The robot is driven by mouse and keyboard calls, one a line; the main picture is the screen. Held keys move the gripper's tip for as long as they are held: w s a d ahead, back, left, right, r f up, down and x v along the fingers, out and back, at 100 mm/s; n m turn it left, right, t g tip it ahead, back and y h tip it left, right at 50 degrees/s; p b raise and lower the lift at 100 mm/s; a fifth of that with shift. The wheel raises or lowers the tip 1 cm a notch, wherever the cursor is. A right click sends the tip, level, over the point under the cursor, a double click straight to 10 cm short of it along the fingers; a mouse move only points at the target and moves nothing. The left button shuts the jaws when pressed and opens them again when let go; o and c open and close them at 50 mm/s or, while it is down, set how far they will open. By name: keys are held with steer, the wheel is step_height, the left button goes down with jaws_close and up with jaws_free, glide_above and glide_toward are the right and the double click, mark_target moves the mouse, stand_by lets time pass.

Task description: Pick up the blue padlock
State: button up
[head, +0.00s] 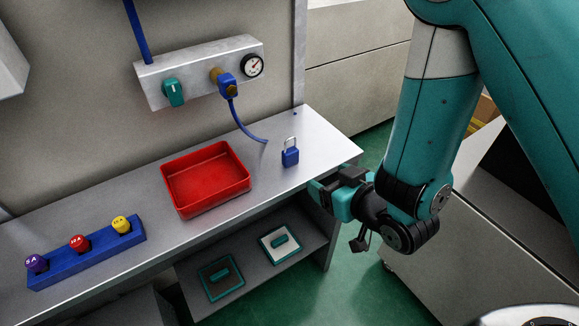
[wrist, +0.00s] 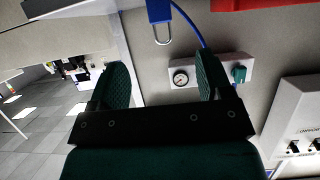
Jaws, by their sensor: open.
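The blue padlock (head: 290,156) stands upright on the grey bench, near its right end, with its silver shackle on top. In the wrist view the padlock (wrist: 159,14) shows at the top, partly cut off by the frame edge, with its shackle pointing down in the picture. My gripper (head: 318,192) is at the bench's front edge, to the right of and nearer than the padlock, apart from it. In the wrist view my gripper (wrist: 155,82) has its two green fingers spread wide with nothing between them.
A red tray (head: 208,187) sits left of the padlock. A blue rack (head: 88,253) with purple, red and yellow knobs is farther left. A wall panel (head: 200,72) with valve and gauge has a blue hose (head: 238,122) reaching down to the bench. A lower shelf (head: 250,262) holds two plates.

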steer(key=f+b, duration=0.1)
steer(key=p, duration=0.6)
glide_toward(293, 157)
steer(key=w+a, duration=0.2)
steer(key=shift+w+a+f+p, duration=0.1)
steer(key=shift+w+f+p, duration=0.1)
steer(key=shift+f+p, duration=0.25)
steer(key=shift+w+a+f+p, duration=0.1)
steer(key=shift+w+f+p, duration=0.15)
steer(key=shift+f+p, duration=0.2)
steer(key=x, duration=0.5)
steer(key=shift+w, duration=0.2)
steer(key=shift+d+p, duration=0.1)
steer(key=shift+p, duration=0.2)
steer(key=c, duration=1)
steer(key=shift+r, duration=0.1)
steer(key=shift+c, duration=0.2)
